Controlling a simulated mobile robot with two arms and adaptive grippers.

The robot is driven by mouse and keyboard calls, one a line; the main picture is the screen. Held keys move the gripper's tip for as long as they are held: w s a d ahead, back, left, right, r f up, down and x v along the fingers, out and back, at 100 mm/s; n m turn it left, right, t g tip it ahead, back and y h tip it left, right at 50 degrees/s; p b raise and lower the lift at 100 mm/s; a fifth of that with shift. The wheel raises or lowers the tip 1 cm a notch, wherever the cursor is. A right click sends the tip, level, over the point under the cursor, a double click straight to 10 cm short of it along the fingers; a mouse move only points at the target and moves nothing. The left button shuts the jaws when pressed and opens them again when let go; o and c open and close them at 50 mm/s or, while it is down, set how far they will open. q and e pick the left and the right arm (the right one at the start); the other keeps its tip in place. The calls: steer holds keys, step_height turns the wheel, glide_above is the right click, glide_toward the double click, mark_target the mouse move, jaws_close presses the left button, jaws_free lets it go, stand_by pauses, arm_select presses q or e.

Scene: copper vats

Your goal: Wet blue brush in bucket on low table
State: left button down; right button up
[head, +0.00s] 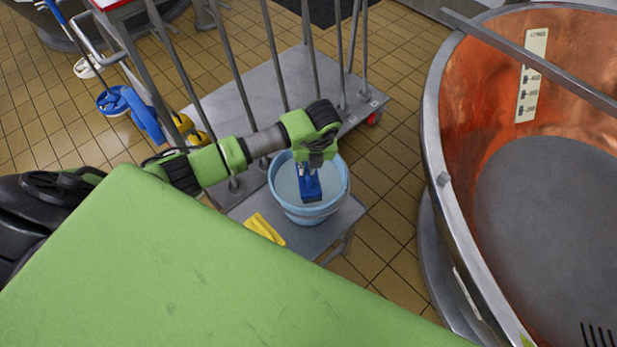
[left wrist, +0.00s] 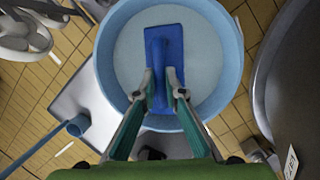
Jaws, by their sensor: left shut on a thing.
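The blue brush (head: 309,183) is held by my left gripper (head: 312,165) over the light blue bucket (head: 334,206). In the left wrist view the brush (left wrist: 163,50) lies across the bucket opening, with my left gripper's fingers (left wrist: 160,90) closed on its near part. The bucket (left wrist: 106,62) holds a pale liquid. I cannot tell whether the brush touches the liquid. The bucket stands on the low grey table (head: 335,231). My right gripper is not in view.
A yellow object (head: 264,229) lies on the low table beside the bucket. A large copper vat (head: 455,190) stands to the right. A grey cart with upright bars (head: 262,88) is behind the bucket. Blue and yellow tools (head: 145,115) stand at left.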

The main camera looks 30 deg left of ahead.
arm_select(q)
steer(key=shift+r, duration=0.1)
steer(key=w+a+p+v, duration=0.1)
steer(key=a+p+v, duration=0.1)
steer(key=p+v, duration=0.7)
steer(key=v, duration=0.3)
steer(key=shift+r, duration=0.25)
steer(key=shift+w+a, duration=0.15)
stand_by(0.6)
